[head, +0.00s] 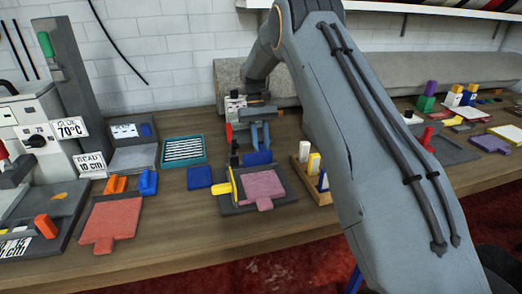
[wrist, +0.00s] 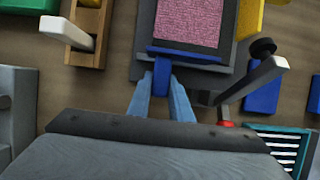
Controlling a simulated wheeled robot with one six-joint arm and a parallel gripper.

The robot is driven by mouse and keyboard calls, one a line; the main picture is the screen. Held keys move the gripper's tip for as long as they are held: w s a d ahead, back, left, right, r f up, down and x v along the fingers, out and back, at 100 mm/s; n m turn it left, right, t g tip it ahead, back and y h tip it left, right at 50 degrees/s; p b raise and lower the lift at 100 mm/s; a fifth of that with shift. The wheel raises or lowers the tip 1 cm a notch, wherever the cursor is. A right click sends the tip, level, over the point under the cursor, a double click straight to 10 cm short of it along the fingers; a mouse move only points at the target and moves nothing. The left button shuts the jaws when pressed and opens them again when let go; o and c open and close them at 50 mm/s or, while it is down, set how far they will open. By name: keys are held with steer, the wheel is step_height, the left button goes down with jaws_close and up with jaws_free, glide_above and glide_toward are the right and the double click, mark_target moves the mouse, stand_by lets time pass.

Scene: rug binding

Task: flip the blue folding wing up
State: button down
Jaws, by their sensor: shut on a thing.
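The blue folding wing (head: 257,158) is at the far edge of a dark grey plate (head: 234,209) that carries a pink pad (head: 263,189). In the wrist view the wing (wrist: 187,55) shows as a narrow blue strip along the pad's edge, with a tab between my fingers. Its exact tilt is hard to tell. My gripper (head: 260,140) reaches down from behind the plate. In the wrist view my gripper (wrist: 162,82) is shut on the wing's tab, one finger on each side.
A yellow wing (head: 222,187) is on the plate's left side. A wooden holder (head: 316,186) with upright pieces stands close on the right. A blue block (head: 199,178) and a teal striped tray (head: 183,150) lie to the left.

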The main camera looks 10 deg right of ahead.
stand_by(0.3)
steer(key=c, duration=1.6)
jaws_free()
steer(key=b+v, duration=0.2)
steer(key=v, duration=0.5)
steer(key=shift+w+r+b, duration=0.2)
steer(key=shift+r+b, duration=0.15)
steer(key=shift+a, duration=0.15)
